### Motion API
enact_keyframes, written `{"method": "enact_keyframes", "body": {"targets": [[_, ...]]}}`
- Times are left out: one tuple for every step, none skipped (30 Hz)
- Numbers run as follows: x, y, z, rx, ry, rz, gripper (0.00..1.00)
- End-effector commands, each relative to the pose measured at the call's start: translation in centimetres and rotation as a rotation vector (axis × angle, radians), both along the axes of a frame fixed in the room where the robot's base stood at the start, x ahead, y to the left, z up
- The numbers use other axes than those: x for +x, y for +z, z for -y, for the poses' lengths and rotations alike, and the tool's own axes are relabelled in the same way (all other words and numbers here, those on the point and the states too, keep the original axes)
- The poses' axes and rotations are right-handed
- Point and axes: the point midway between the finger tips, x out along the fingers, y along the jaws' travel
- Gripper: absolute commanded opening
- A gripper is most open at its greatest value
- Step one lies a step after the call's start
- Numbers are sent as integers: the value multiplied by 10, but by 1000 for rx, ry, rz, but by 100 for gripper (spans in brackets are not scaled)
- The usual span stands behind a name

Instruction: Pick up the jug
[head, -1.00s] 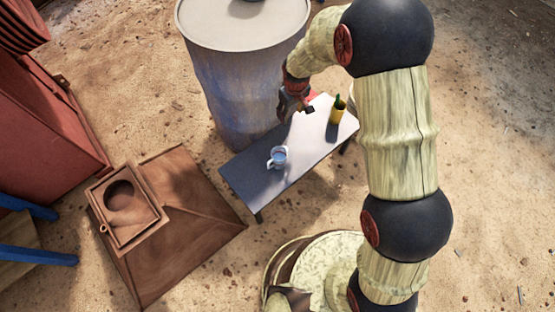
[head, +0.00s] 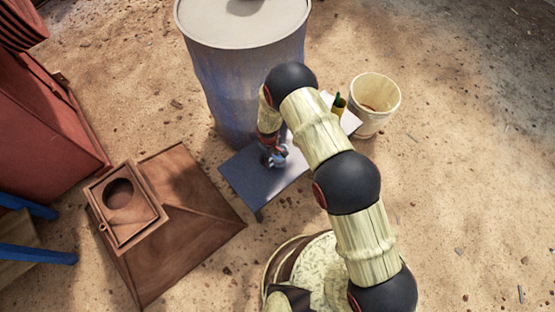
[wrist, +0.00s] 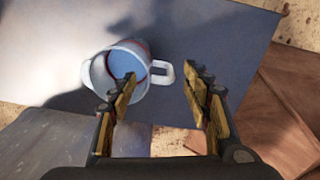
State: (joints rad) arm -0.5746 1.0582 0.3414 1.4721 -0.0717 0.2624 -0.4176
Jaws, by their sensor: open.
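The jug (wrist: 97,75) is a small white jug with a blue inside and a handle, on the grey table (wrist: 215,30). In the wrist view my gripper (wrist: 163,84) is open, with its two fingers apart. The left fingertip overlaps the jug's near right side, and the handle appears between the fingertips. I cannot tell whether a finger touches the jug. In the head view my gripper (head: 268,156) is over the table's left part, and the jug (head: 281,158) is partly hidden beside it.
A large blue barrel (head: 235,75) stands behind the table. A rusty brown metal piece (head: 185,225) lies at the left.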

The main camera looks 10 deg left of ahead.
Motion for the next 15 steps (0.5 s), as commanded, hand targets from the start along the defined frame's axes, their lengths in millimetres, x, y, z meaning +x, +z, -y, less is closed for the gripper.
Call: {"method": "enact_keyframes", "body": {"targets": [[0, -7, 0, 0, 0, 0, 49], [0, -9, 0, 0, 0, 0, 49], [1, -11, 0, 1, -1, 0, 49], [1, -12, 0, 0, -1, 1, 49], [1, -12, 0, 1, -1, 2, 49], [1, -13, -1, 1, -1, 2, 49], [1, -15, -1, 1, -1, 2, 49], [1, -17, -1, 1, -1, 2, 49], [1, -20, -2, 1, -1, 2, 49], [1, -24, -2, 0, -1, 1, 49], [1, -28, -3, 1, -1, 0, 49], [1, -34, -4, 1, -1, 0, 49], [1, -39, -5, 0, -1, 1, 49], [1, -43, -6, 1, -1, 0, 49], [1, -50, -7, 1, -1, 0, 49]]}}
